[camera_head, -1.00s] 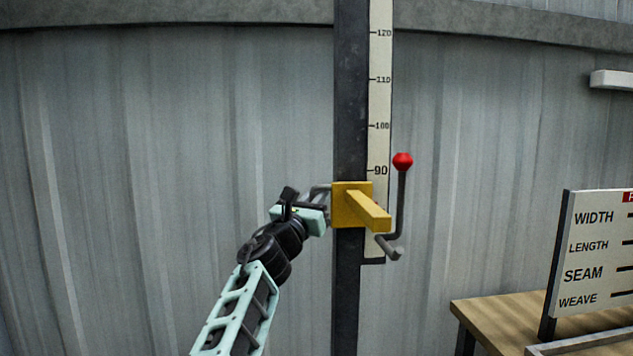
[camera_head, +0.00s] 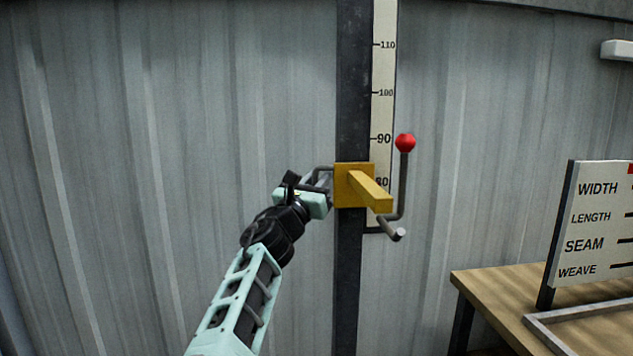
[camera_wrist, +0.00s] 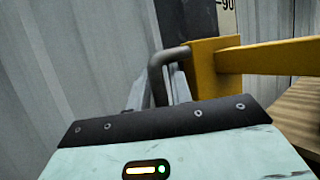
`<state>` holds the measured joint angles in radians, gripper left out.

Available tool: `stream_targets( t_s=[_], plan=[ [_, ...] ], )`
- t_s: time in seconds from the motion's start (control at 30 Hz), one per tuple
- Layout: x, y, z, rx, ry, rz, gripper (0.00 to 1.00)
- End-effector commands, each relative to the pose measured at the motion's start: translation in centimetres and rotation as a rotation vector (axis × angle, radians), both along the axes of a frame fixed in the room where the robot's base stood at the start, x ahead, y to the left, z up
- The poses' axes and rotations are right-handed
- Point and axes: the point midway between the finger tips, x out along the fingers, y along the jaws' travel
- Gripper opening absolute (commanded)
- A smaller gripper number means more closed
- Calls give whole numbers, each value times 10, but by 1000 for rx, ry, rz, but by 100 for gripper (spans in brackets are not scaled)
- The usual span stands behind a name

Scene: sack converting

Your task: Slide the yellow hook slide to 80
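The yellow hook slide (camera_head: 349,187) sits on a dark upright post, with its yellow arm jutting out to the front right. It also shows in the wrist view (camera_wrist: 202,68). The scale (camera_head: 382,100) runs up beside it. The 80 label (camera_head: 382,181) shows just right of the slide's plate, near its mid-height, partly covered by the yellow arm. A grey bar handle (camera_wrist: 163,62) sticks out on the slide's left. My gripper (camera_head: 319,188) is at this handle, its fingers appearing shut around it; the fingertips are partly hidden.
A bent lever with a red knob (camera_head: 405,143) rises right of the slide. A wooden table (camera_head: 490,290) with a sign (camera_head: 592,225) stands at the lower right. Corrugated wall lies behind the dark post (camera_head: 350,270). Left of the post is free room.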

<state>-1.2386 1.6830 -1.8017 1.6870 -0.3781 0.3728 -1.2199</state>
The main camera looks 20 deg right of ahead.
Motion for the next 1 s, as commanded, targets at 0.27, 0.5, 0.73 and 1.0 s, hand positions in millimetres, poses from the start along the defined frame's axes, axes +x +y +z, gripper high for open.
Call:
stream_targets(
  t_s=[0.27,0.5,0.73,1.0],
  plan=[
    [-18,20,-11,1,0,4,22],
    [-55,56,-34,0,0,4,22],
    [-89,89,-53,1,0,4,22],
    [-111,111,-65,1,0,1,22]
  ],
)
